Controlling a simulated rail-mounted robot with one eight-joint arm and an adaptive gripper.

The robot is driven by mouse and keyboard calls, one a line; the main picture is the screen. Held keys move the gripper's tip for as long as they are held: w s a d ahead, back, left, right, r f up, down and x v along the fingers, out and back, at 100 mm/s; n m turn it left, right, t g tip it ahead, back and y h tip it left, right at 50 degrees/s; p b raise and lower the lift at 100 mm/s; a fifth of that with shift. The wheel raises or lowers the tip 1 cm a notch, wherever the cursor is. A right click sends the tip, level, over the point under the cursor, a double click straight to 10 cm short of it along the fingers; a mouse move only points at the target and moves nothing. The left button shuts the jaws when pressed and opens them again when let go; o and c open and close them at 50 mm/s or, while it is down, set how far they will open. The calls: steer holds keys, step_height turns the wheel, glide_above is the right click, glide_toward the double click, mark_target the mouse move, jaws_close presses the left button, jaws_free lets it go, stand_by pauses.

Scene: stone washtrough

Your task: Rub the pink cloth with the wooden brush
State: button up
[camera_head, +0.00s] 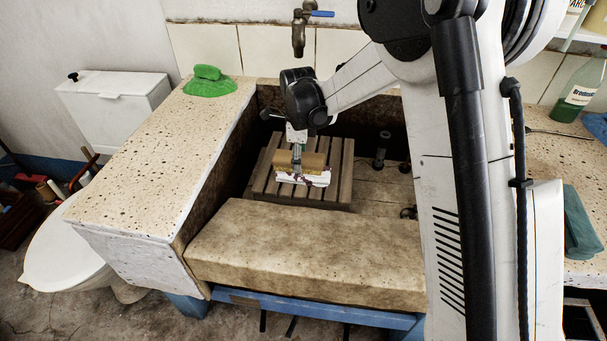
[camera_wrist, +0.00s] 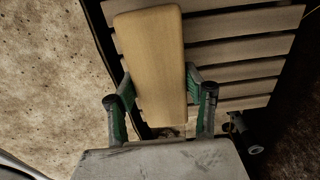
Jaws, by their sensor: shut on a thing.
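The wooden brush (camera_head: 315,160) is a tan block with pale bristles below it, low over the slatted wooden rack in the trough. In the wrist view its smooth back (camera_wrist: 152,50) lies lengthwise between my fingers. My gripper (camera_head: 297,163), seen also in the wrist view (camera_wrist: 158,82), is shut on the brush from above, one finger on each long side. A whitish patch with dark reddish marks (camera_head: 312,181) shows under the brush. I cannot tell whether it is cloth or bristles. No clearly pink cloth shows in either view.
The slatted rack (camera_head: 341,176) stands in the trough behind its thick stone front wall (camera_head: 310,250). A green cloth or soap (camera_head: 208,83) sits on the left ledge. A tap (camera_head: 299,35) hangs above. A bottle (camera_head: 580,88) and teal cloth (camera_head: 580,225) are at right.

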mark_target(315, 159)
steer(key=shift+w+a, duration=0.1)
steer(key=shift+a, duration=0.6)
steer(key=shift+s+d, duration=0.15)
steer(key=shift+d, duration=0.85)
steer(key=shift+s+d, duration=0.2)
steer(key=shift+d, duration=0.8)
steer(key=shift+s+d, duration=0.15)
steer(key=shift+d, duration=0.85)
steer(key=shift+w+a+b, duration=0.15)
steer(key=shift+a, duration=0.85)
steer(key=shift+w+a+b, duration=0.1)
steer(key=shift+w+a, duration=0.1)
steer(key=shift+a, duration=0.85)
steer(key=shift+w+a+b, duration=0.15)
steer(key=shift+a, duration=0.85)
steer(key=shift+s+d, duration=0.2)
steer(key=shift+d, duration=0.85)
steer(key=shift+d, duration=0.1)
steer(key=shift+s+d, duration=0.15)
steer(key=shift+d, duration=0.8)
steer(key=shift+s+d, duration=0.15)
steer(key=shift+d, duration=0.8)
steer(key=shift+r+p, duration=1.8)
steer(key=shift+r, duration=1.7)
